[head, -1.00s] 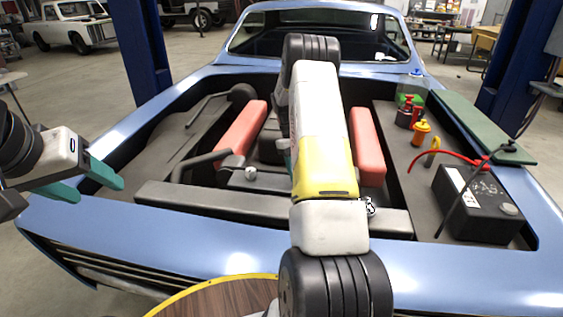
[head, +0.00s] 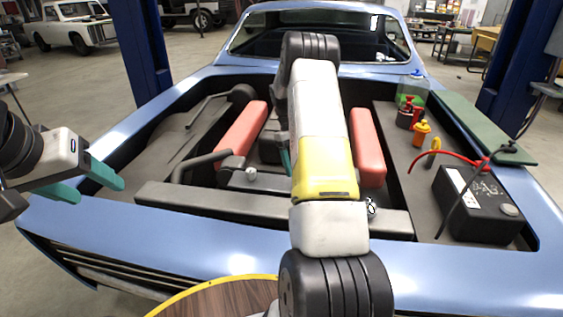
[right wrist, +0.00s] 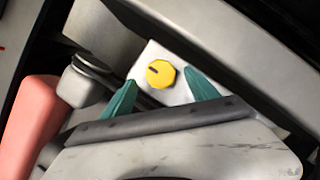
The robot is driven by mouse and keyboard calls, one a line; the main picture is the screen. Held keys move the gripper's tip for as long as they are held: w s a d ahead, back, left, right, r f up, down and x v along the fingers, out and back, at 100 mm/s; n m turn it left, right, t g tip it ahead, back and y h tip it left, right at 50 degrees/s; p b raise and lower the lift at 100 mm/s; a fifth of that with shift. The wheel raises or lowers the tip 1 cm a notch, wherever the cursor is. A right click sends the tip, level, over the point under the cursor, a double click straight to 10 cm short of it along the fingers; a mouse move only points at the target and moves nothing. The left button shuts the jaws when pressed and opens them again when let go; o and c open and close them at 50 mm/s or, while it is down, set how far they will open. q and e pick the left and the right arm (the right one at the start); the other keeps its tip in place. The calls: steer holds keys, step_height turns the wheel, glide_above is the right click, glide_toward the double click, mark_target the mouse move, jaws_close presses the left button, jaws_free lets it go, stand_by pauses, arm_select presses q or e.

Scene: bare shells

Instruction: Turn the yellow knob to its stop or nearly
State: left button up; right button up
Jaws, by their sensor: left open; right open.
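In the right wrist view, the yellow knob (right wrist: 161,74) is a faceted disc with a dark slot mark, on a white plate (right wrist: 177,96). The mark points to the upper left of that picture. The teal fingers of my right gripper (right wrist: 160,79) are spread, one on each side of the knob, with gaps showing between. I cannot tell their height above it. In the head view, my right arm hides the knob and most of that gripper. My left gripper (head: 98,188) is open and empty over the car's front left edge.
A blue car's open engine bay (head: 440,262) surrounds the work area. Two red covers (head: 241,134) flank the middle. A black battery (head: 474,204) with a red cable, small bottles (head: 421,134) and a green board (head: 480,125) are at the right. A round wooden top (head: 215,300) is in front.

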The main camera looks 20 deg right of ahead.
steer(key=v, duration=0.5)
stand_by(0.3)
steer(key=s+a+r+t, duration=0.2)
steer(key=s+a+r, duration=0.2)
steer(key=r, duration=0.2)
steer(key=s+a+r+m+t+y, duration=0.1)
steer(key=s+a+r+t, duration=0.2)
steer(key=r, duration=0.4)
steer(key=s+a+r+t, duration=0.1)
steer(key=s+a+r, duration=0.3)
steer(key=r, duration=0.2)
steer(key=s+a+r+t+y, duration=0.1)
steer(key=s+a+t, duration=0.1)
steer(key=s+a, duration=0.3)
steer(key=s+a+r+m+t+y, duration=0.1)
steer(key=s+a, duration=0.3)
steer(key=s, duration=0.9)
steer(key=shift+a+t, duration=0.4)
steer(key=shift+t, duration=0.4)
